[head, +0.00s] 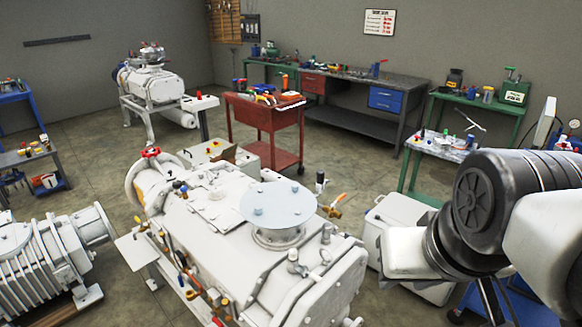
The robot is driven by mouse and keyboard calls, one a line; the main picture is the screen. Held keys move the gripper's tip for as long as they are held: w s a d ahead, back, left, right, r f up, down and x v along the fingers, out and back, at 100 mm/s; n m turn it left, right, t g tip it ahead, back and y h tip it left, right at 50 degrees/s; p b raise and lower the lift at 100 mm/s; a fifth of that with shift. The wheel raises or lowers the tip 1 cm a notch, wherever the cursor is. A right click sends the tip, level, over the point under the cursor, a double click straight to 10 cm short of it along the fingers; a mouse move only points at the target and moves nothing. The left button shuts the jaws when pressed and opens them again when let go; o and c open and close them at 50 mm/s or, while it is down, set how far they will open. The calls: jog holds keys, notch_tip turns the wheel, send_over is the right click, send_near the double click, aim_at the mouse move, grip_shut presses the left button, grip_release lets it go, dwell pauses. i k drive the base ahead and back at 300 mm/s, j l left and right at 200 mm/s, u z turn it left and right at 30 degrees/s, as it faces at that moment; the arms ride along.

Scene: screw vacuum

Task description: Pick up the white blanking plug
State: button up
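I cannot pick out the white blanking plug for certain; many small fittings here are pale and too small to tell apart. The large white screw vacuum pump (225,215) fills the middle foreground, with a round pale flange plate (278,204) on top. Small pale fittings (294,257) stand on its near right end. My arm, with a black joint and white links, comes in from the right and hides part of the floor and benches behind it. I cannot see my gripper's fingers.
A red tool cart (262,125) stands behind the pump. A green-legged bench (440,148) with small items is at right, and a white box (385,215) stands beside the pump. A ribbed machine (50,260) is at left. Open floor (355,165) lies behind.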

aim_at(293, 253)
jog(key=u, duration=1.8)
jog(key=l+u, duration=0.25)
jog(key=l, duration=1.65)
